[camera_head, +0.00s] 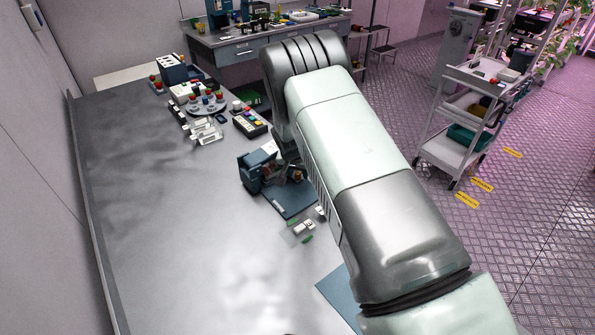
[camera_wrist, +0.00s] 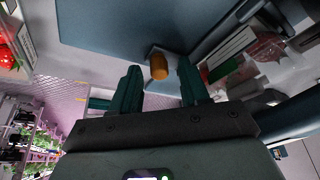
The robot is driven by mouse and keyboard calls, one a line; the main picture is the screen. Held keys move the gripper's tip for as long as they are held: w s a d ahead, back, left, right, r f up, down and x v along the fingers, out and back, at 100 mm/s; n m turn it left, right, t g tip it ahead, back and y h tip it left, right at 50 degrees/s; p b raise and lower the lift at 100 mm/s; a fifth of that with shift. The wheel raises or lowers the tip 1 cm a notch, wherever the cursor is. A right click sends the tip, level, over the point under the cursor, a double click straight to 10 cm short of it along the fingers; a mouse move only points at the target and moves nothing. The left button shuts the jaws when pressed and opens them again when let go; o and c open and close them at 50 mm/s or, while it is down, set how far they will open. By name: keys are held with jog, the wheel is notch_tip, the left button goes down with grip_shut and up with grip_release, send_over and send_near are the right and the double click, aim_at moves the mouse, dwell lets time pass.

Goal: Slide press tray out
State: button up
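The press, a dark blue block-like device (camera_head: 250,178), stands on the grey table, with a flat blue plate (camera_head: 289,203) in front of it. In the wrist view, an orange cylindrical knob (camera_wrist: 159,67) stands on a small pale piece beside a large blue-grey surface (camera_wrist: 105,25); this may be the press tray and its handle. My gripper (camera_wrist: 158,72) has its two dark teal fingers apart, one on each side of the knob, with gaps visible. In the head view my gripper is small and partly hidden beside the press. How far the tray is in is hidden.
Small white and green items (camera_head: 302,229) lie on the table in front of the plate. A round rack with coloured caps (camera_head: 207,104) and a box of coloured pieces (camera_head: 250,122) stand farther back. The table's left side is clear. A cart (camera_head: 465,115) stands right, off the table.

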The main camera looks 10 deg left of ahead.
grip_shut()
jog(key=s+d, duration=0.6)
jog(key=d, duration=0.1)
jog(key=shift+s, duration=0.4)
jog(key=shift+c, duration=0.7)
grip_release()
jog(key=shift+o, duration=1.1)
jog(key=shift+a, duration=0.1)
jog(key=v, duration=1)
jog(key=shift+s+r, duration=0.2)
jog(key=shift+r, duration=0.15)
